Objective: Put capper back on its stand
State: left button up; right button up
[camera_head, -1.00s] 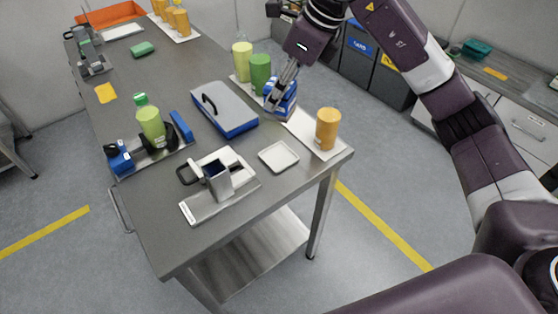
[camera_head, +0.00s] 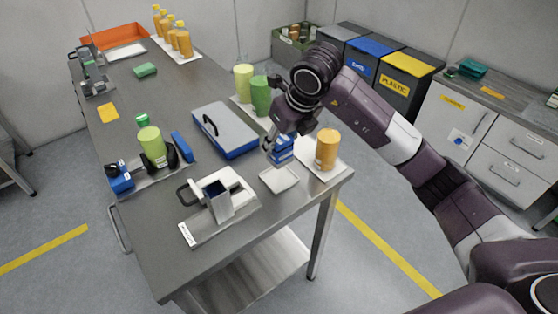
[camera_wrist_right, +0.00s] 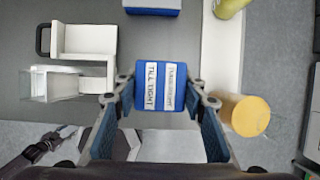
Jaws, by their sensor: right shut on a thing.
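The capper looks to be the blue block with white label strips (camera_wrist_right: 161,86), held between the fingers of my right gripper (camera_wrist_right: 160,105). In the head view the blue capper (camera_head: 283,149) hangs just above or at the back edge of a small white tray (camera_head: 281,181), which may be its stand. I cannot tell whether they touch. My right gripper (camera_head: 278,140) is shut on the capper and points down. In the wrist view, part of a pale surface shows below the block.
An orange bottle (camera_head: 327,149) stands close right of the gripper on a white strip. Green bottles (camera_head: 260,95) stand behind. The table's front right edge is near.

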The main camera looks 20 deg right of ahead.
aim_at(286, 152)
notch_tip(286, 152, down, 7)
jog(key=shift+r+p, duration=0.2)
jog(key=shift+p, duration=0.25)
jog(key=shift+f, duration=0.4)
jog(key=shift+f, duration=0.1)
jog(key=o, duration=1.4)
jog(key=shift+r, duration=0.35)
jog(key=b+v, duration=0.1)
jog(key=v, duration=1)
jog(key=shift+s+r+b, duration=0.2)
jog(key=shift+r+b, duration=0.05)
jog(key=shift+b, duration=0.05)
